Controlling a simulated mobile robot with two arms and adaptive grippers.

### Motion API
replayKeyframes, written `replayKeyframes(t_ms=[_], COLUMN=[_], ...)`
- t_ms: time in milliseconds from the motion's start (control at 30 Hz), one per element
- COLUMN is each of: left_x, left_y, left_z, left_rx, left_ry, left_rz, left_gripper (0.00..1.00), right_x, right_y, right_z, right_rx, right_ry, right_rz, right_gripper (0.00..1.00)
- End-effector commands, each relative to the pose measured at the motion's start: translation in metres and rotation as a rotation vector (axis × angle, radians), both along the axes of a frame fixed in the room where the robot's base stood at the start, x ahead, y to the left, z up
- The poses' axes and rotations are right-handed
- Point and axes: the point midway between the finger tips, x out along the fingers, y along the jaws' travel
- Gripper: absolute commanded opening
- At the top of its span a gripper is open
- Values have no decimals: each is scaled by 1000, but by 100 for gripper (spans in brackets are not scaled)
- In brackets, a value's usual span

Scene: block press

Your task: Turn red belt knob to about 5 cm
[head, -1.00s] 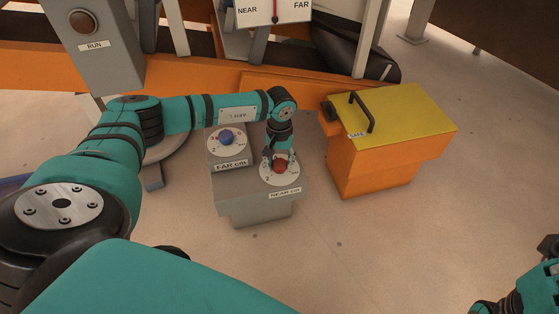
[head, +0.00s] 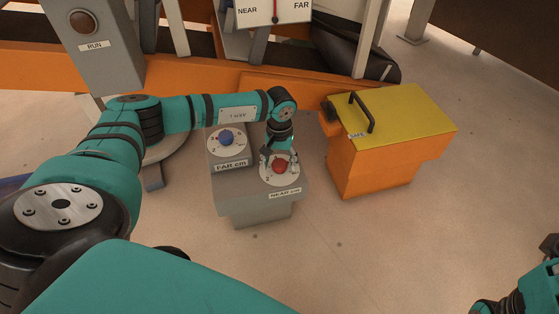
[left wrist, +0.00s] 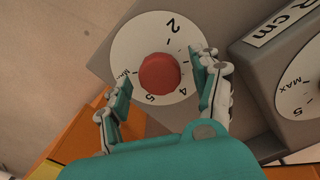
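The red knob (head: 280,166) sits on a white numbered dial (head: 266,178) on the grey block's lower part, above a NEAR cm label. In the left wrist view the red knob (left wrist: 159,75) is in plain sight with 2, 4 and 5 on the dial (left wrist: 140,45) around it. No pointer mark on the knob can be made out. My left gripper (head: 280,158) is open over the dial, with a finger on either side of the knob. In the left wrist view its fingers (left wrist: 162,85) stand apart from the knob.
A blue knob (head: 226,137) on the FAR cm dial stands close by on the left. An orange box (head: 375,160) with a yellow lid and black handle is to the right. A NEAR–FAR gauge (head: 274,9) is at the top. The floor in front is clear.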

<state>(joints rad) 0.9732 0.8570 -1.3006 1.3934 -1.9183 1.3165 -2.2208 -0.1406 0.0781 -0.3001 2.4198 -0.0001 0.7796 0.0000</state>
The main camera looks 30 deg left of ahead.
Motion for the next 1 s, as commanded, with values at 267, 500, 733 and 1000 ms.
replayKeyframes(t_ms=[267,500,733,1000], left_x=[0,1,1,0], left_y=[0,0,0,0], left_z=[1,34,84,117], left_rx=[0,-1,0,0], left_ry=[0,-4,-4,-1], left_rz=[0,-1,0,1], left_gripper=[66,66,66,66], right_x=[-2,-1,0,0], right_y=[0,0,0,0], right_z=[1,1,0,0], right_rx=[-2,-2,-2,-2], right_ry=[-9,-4,-2,-2], right_rz=[0,0,0,0], right_gripper=[0,0,0,0])
